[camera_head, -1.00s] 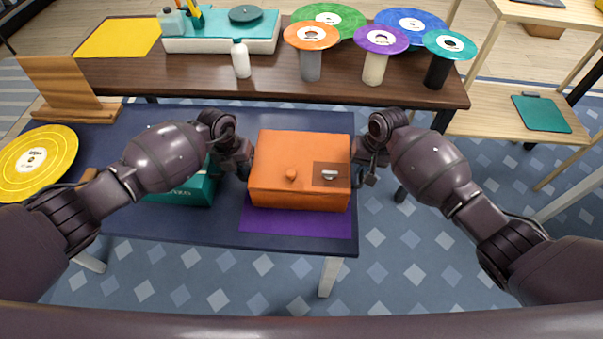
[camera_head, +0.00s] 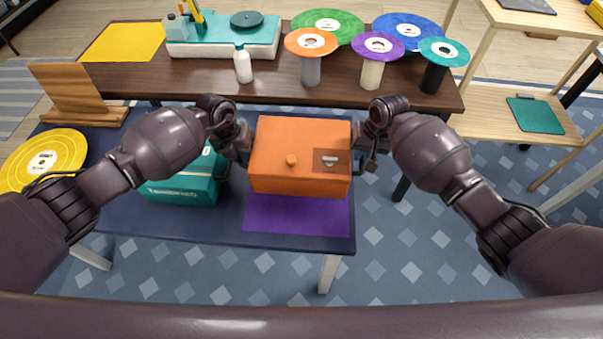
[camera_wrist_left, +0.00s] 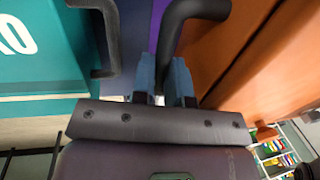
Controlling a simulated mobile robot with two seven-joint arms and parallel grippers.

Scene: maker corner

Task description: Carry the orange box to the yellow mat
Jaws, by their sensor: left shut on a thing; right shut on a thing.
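The orange box (camera_head: 302,143) is held up between my two grippers, above a purple mat (camera_head: 300,216) on the dark blue table. My left gripper (camera_head: 244,141) is at the box's left side. In the left wrist view, its blue-tipped fingers (camera_wrist_left: 175,80) are shut on a dark handle at the side of the orange box (camera_wrist_left: 285,55). My right gripper (camera_head: 359,143) is shut at the box's right side; its grip is partly hidden. The yellow mat (camera_head: 122,42) lies at the left end of the brown table behind.
On the brown table (camera_head: 200,80) stand a white bottle (camera_head: 243,66), a teal-topped turntable (camera_head: 224,36) beside the yellow mat, and several disc-topped stands. A teal box (camera_head: 185,188), wooden stand (camera_head: 75,92) and yellow disc (camera_head: 43,160) are on the left.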

